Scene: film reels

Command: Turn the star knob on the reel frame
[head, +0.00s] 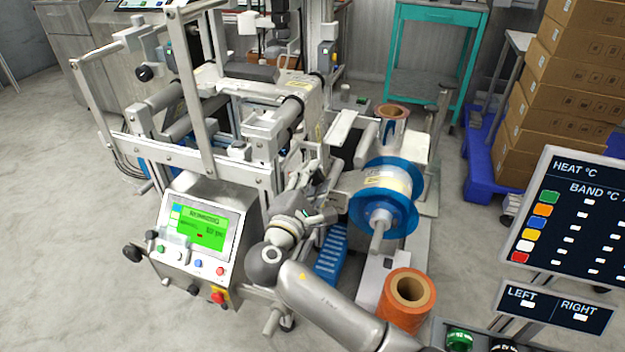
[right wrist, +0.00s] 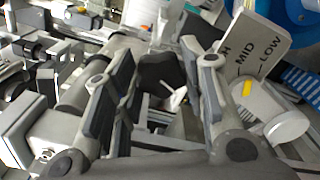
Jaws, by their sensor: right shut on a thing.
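The star knob (right wrist: 161,72) is a black, lobed knob in the middle of the right wrist view, on the reel frame. My right gripper (right wrist: 157,62) has one finger on each side of it and is shut on it. In the head view my right gripper (head: 316,187) reaches into the reel frame (head: 262,135), left of the blue reel. There the knob is hidden by the gripper and frame parts. A small plate marked MID and LOW (right wrist: 262,42) stands right of the knob in the wrist view. My left gripper is not in view.
A blue-flanged reel (head: 402,217) sits close right of my gripper, with an orange roll (head: 406,300) below it. A control panel with a green screen (head: 200,230) stands at the left. Stacked cartons (head: 565,75) stand at the back right. Open floor lies at the left.

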